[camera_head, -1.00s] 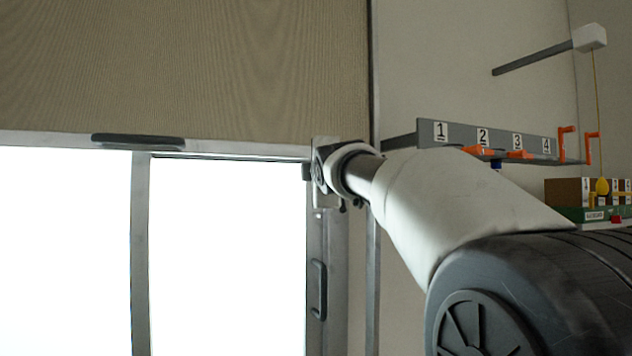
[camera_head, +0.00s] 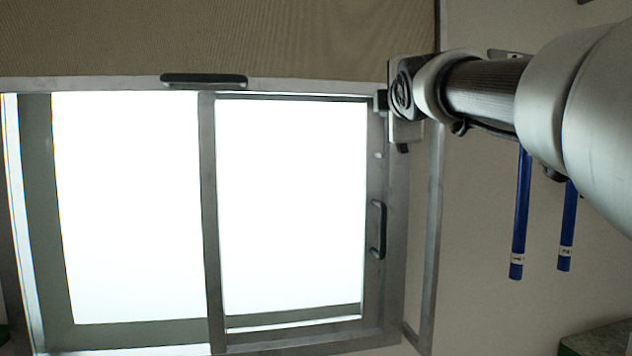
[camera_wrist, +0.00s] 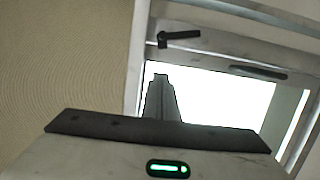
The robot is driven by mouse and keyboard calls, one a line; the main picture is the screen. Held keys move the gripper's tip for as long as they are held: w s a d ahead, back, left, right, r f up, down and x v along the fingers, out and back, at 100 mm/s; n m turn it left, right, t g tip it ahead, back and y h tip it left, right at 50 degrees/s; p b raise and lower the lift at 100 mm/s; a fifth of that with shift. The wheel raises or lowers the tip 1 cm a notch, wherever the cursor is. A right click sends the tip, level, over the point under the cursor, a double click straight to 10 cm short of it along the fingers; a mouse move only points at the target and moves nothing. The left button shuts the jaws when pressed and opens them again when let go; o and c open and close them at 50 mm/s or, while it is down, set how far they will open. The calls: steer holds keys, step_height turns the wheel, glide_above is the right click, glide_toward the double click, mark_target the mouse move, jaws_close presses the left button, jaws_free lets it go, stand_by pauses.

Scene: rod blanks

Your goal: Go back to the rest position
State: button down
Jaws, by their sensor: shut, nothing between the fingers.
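In the head view my arm reaches in from the right. My gripper (camera_head: 381,101) is at its left end, in front of the upper right corner of the window frame. In the wrist view my gripper (camera_wrist: 161,78) shows as one narrow dark shape against the bright pane, its fingers together with nothing between them. Two blue rods (camera_head: 520,215) (camera_head: 567,228) hang upright below my arm in the head view. Each has a small white label near its lower end. My arm hides their upper ends, and my gripper is well to their left.
A metal-framed window (camera_head: 208,230) with bright panes fills the left and middle. It has a black handle (camera_head: 377,230) on its right side. A brown blind (camera_head: 220,35) covers its top. A dark green edge (camera_head: 598,341) shows at the lower right.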

steer(key=s+f+m+g+p, duration=0.1)
steer(key=s+f+m+g, duration=0.3)
steer(key=s+f, duration=0.7)
steer(key=s+a+f+m+g+p, duration=0.1)
steer(key=s+f+m+g+p, duration=0.1)
steer(key=s+f+m+g, duration=0.2)
steer(key=s+f+m+g+y+p, duration=0.1)
steer(key=s+f+m+g, duration=0.3)
steer(key=s+f+m, duration=0.5)
steer(key=s+f, duration=0.4)
steer(key=f, duration=0.3)
steer(key=s+f, duration=0.4)
steer(key=f, duration=0.4)
steer(key=shift+s+a+m, duration=0.15)
steer(key=shift+s+m, duration=0.15)
steer(key=shift+s, duration=0.1)
